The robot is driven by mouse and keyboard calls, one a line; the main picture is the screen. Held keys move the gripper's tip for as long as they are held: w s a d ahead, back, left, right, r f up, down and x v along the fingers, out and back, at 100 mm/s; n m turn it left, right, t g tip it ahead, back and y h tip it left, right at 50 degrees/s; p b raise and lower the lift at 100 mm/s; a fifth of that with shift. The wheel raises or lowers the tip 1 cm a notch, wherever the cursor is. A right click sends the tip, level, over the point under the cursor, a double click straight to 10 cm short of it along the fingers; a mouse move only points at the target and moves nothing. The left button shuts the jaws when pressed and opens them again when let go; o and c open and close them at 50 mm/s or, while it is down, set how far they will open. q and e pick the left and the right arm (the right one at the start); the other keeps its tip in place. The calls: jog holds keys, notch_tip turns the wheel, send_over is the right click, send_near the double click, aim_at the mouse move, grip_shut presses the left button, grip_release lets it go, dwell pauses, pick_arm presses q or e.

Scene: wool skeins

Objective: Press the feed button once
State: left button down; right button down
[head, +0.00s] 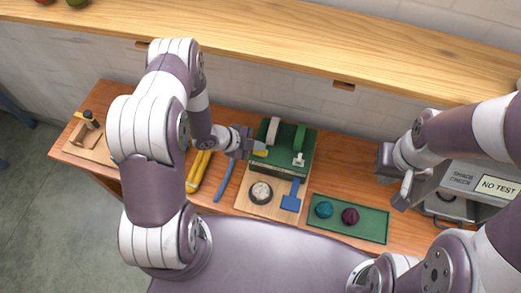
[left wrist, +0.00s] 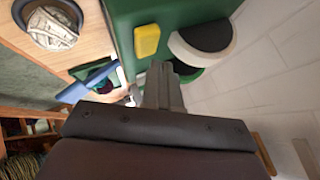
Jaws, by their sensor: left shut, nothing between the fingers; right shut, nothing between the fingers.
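A green machine (head: 283,149) stands on the wooden bench with a yellow button (head: 260,153) on its left part. I see no label naming the button. In the left wrist view the yellow button (left wrist: 147,41) sits on the green face, just beyond and slightly left of my fingertips. My left gripper (head: 249,147) is shut and empty, close beside the button. It also shows in the left wrist view (left wrist: 161,70); I cannot tell whether it touches the machine. My right gripper (head: 402,196) is shut and empty at the right, by a grey box.
A round dark bowl (head: 261,193) and a blue paddle (head: 291,196) lie in front of the machine. A green tray (head: 365,227) holds a teal and a maroon ball. The grey box (head: 471,181) reads "NO TEST".

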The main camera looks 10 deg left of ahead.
aim_at(258, 153)
pick_arm(q)
jog(key=shift+f, duration=0.15)
jog(key=shift+f+b, duration=0.3)
jog(key=shift+b, duration=0.1)
jog(key=shift+f+b, duration=0.55)
jog(key=shift+f, duration=0.05)
dwell(0.6)
jog(key=shift+r, duration=0.15)
jog(key=shift+r+p, duration=0.85)
jog(key=shift+r, duration=0.05)
notch_tip(258, 153, up, 5)
jog(key=p, duration=0.4)
dwell(0.3)
